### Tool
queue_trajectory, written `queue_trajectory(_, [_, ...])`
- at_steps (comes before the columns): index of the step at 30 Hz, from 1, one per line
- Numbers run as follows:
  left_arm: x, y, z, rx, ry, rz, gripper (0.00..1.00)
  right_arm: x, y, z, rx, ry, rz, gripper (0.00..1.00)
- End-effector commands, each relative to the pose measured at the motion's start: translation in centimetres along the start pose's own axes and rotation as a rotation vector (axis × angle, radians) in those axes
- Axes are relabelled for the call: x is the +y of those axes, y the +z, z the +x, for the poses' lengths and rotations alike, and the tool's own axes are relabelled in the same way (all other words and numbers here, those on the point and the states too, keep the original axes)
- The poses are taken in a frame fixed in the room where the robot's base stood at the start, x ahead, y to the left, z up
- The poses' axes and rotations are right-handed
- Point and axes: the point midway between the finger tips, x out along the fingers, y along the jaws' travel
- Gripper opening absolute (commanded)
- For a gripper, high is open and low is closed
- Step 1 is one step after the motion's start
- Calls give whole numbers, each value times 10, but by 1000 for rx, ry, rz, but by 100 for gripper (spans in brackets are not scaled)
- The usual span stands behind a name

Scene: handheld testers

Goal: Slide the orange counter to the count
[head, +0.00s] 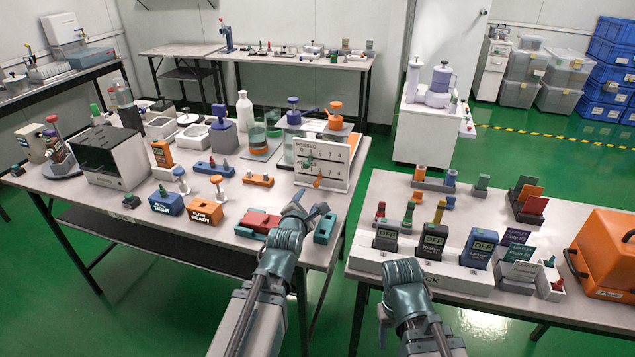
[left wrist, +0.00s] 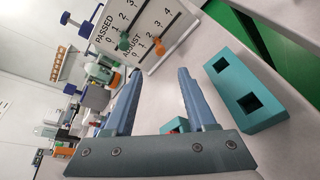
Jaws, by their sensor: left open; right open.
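The white count board (head: 338,146) stands tilted at the right end of the left table, with a PASSED row and an ADJUST row of numbers. The orange counter (head: 318,182) is on the lower, ADJUST row; it also shows in the left wrist view (left wrist: 159,46). I cannot tell its exact number. The green counter (head: 309,159) is on the PASSED row. My left gripper (head: 312,210) is open and empty, in front of and below the board, apart from both counters. My right gripper (head: 388,312) is low by the right table's front edge; its fingers are unclear.
A teal block with square holes (left wrist: 248,90) lies close beside my left gripper. A red block (head: 259,220) lies left of it. Bottles and orange-topped devices (head: 336,118) stand behind the board. The right table (head: 376,190) holds testers marked OFF and an orange case (head: 605,250).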

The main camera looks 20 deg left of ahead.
Motion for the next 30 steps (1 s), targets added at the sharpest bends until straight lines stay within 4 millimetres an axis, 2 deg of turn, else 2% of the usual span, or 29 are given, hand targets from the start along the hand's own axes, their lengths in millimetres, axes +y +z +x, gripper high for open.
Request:
queue_trajectory(5, [0,0,5,0,0,1,56,0,0,2,0,0,0,56])
queue_trajectory(11, [-1,-1,26,0,-1,1,56,-1,0,8,0,0,0,56])
queue_trajectory(24, [-2,-1,112,0,-1,2,56,-3,-2,32,0,0,0,56])
queue_trajectory(30, [-1,0,136,-1,-1,2,56,-4,-2,37,0,0,0,56])
